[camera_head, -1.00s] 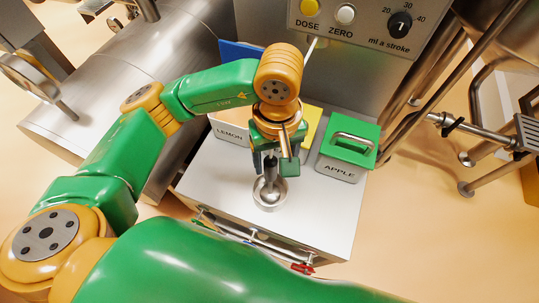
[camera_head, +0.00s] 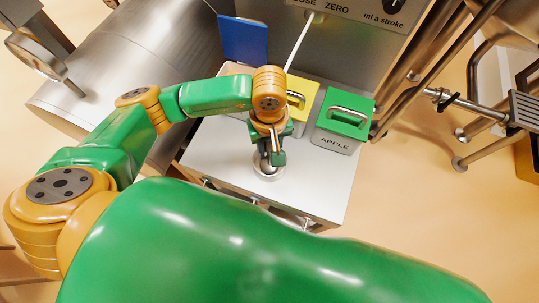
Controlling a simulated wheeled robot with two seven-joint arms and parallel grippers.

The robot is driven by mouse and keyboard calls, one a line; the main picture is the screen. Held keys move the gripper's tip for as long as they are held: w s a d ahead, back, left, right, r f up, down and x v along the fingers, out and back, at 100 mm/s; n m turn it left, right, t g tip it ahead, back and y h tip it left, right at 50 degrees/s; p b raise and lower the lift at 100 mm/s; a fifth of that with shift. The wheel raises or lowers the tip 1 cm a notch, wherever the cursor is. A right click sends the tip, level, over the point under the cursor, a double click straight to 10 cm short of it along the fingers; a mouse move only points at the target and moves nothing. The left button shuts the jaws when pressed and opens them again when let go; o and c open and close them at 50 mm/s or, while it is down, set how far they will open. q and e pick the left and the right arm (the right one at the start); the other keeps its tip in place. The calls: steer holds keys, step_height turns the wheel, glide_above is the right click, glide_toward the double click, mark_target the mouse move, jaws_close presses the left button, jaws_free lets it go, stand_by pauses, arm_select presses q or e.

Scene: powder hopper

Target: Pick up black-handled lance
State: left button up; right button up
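I cannot make out a black-handled lance for certain. My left gripper (camera_head: 271,156) is over a small round metal cup (camera_head: 269,172) on the white cabinet top. A dark piece shows between its fingers, but the wrist covers most of it, so I cannot tell whether it is held. The front of the cabinet (camera_head: 308,221) shows only as short metal ends above a large green arm link of mine, which hides the rest. My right gripper is not in view.
Boxes with a yellow lid (camera_head: 300,96) and a green lid (camera_head: 345,117), labelled APPLE, stand behind the gripper. A blue panel (camera_head: 243,40) and a control panel (camera_head: 350,12) are at the back. A large steel drum (camera_head: 110,75) is left. The right cabinet top is clear.

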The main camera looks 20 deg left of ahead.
arm_select(q)
jaws_close()
steer(key=shift+w, duration=0.1)
stand_by(1.0)
